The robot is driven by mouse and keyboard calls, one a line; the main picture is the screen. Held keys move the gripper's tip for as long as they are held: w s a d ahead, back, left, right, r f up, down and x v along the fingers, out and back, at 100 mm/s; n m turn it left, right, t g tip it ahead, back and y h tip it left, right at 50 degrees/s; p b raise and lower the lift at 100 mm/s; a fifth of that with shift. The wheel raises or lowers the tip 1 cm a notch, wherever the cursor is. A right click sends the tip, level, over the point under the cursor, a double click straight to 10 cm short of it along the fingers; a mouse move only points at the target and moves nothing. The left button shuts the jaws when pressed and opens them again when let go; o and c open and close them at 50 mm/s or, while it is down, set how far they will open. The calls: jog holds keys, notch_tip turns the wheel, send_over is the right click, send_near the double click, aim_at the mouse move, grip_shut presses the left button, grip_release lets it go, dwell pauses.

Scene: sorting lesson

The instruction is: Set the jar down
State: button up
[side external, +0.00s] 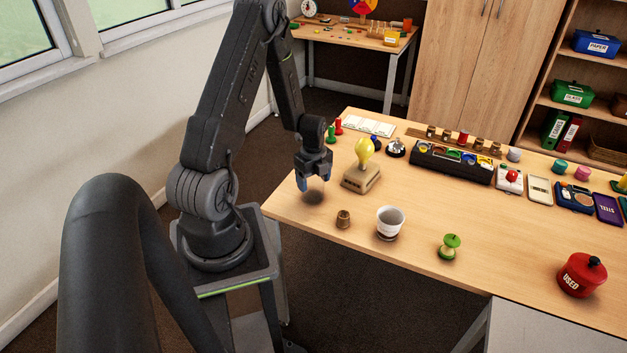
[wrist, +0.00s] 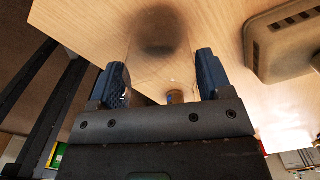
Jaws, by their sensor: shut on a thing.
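My gripper (side external: 316,181) hangs over the left end of the wooden table (side external: 290,200), its blue fingertips pointing down. In the wrist view my gripper (wrist: 160,80) has its fingers apart, shut on a clear, see-through jar (wrist: 163,72). Only faint outlines and glints of the jar show between the fingers. In the side view the jar can hardly be made out. A dark round shadow (side external: 314,197) lies on the tabletop just below the gripper. The gap between jar and table is hard to judge.
A yellow bulb on a beige base (side external: 361,178) stands close right of the gripper. A small wooden pot (side external: 343,219), a white cup (side external: 390,221), a green spool (side external: 449,247) and a red "USED" container (side external: 581,276) stand along the front. The table's left edge is near.

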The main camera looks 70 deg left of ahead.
jog(key=shift+f, duration=0.15)
jog(key=o, duration=0.6)
jog(key=shift+f, duration=0.1)
jog(key=shift+c, duration=0.2)
jog(key=o, duration=0.5)
jog(key=shift+c, duration=0.2)
